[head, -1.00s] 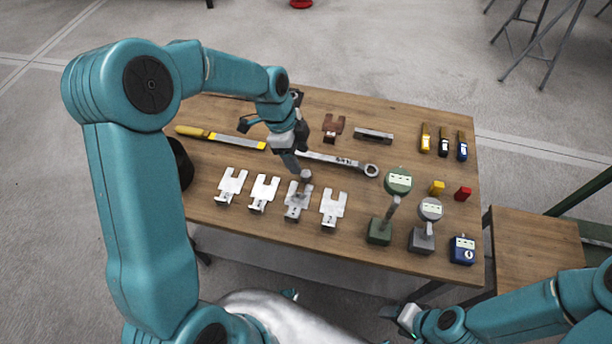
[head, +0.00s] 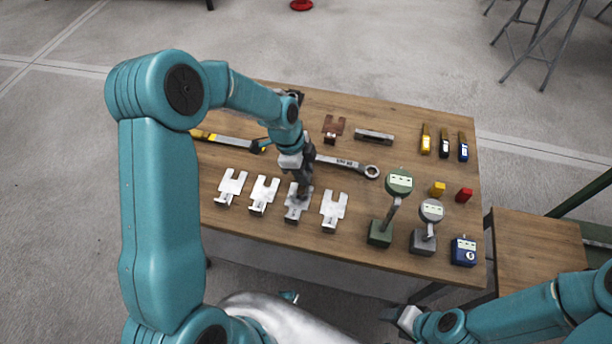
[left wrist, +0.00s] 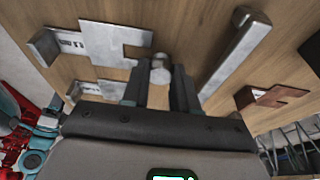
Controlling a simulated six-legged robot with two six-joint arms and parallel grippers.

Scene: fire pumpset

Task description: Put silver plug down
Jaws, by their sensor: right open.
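My left gripper (head: 304,190) points down over the third silver bracket from the left (head: 296,208). It also shows in the left wrist view (left wrist: 158,85), where its two fingers are close on either side of the silver plug (left wrist: 160,70), a small grey piece held at the fingertips. In the head view the plug is hidden by the gripper. Whether the plug touches the bracket or the table cannot be told. My right gripper (head: 398,318) is open and empty, low at the right, off the table's front edge.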

